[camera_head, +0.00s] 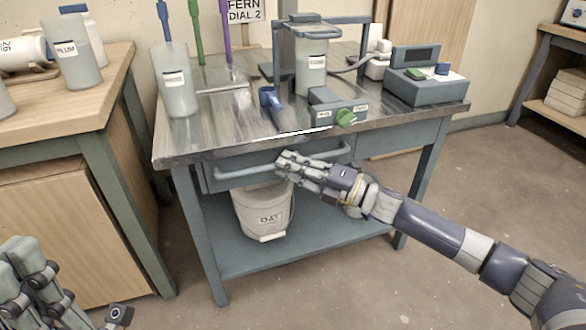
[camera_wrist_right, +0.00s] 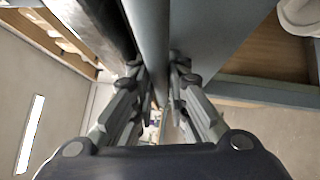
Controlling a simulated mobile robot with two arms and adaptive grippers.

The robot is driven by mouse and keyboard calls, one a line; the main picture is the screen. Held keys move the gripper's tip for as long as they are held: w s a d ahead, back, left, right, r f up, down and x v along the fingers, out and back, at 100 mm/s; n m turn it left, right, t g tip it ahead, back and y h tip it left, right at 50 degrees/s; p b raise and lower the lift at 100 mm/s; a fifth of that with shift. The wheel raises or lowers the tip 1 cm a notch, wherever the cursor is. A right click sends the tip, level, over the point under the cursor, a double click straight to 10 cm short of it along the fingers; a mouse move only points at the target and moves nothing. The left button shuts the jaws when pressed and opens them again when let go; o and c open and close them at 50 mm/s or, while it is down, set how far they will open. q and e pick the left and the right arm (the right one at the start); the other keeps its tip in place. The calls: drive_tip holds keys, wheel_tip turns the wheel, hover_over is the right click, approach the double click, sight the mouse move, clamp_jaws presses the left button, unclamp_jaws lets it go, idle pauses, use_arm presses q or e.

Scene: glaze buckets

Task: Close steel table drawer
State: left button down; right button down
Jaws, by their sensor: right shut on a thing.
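The steel table (camera_head: 270,128) has a grey-blue drawer (camera_head: 240,183) under its worn metal top. The drawer front lies close under the table's front edge; how far it stands out is hard to tell. A long bar handle (camera_head: 235,172) runs across the drawer front. My right gripper (camera_head: 283,164) is shut on the handle near its middle. In the right wrist view the handle bar (camera_wrist_right: 150,40) runs between the two fingers of the gripper (camera_wrist_right: 160,85). My left gripper (camera_head: 40,280) is at the lower left, away from the table; its fingertips' gap is unclear.
A labelled bucket (camera_head: 265,212) stands on the table's lower shelf (camera_head: 320,245), below the drawer. On top are a translucent container (camera_head: 175,85), a mixing stand with a green knob (camera_head: 346,117) and a scale (camera_head: 425,88). A wooden bench (camera_head: 60,110) stands left. Floor at right is clear.

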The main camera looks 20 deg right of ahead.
drive_tip(key=shift+w+d, duration=0.15)
drive_tip(key=shift+w, duration=0.05)
drive_tip(key=c, duration=1.8)
unclamp_jaws()
drive_tip(key=shift+c, duration=0.2)
drive_tip(key=shift+s, duration=0.1)
drive_tip(key=v, duration=1.1)
drive_tip(key=shift+s+d, duration=0.25)
drive_tip(key=shift+s, duration=0.05)
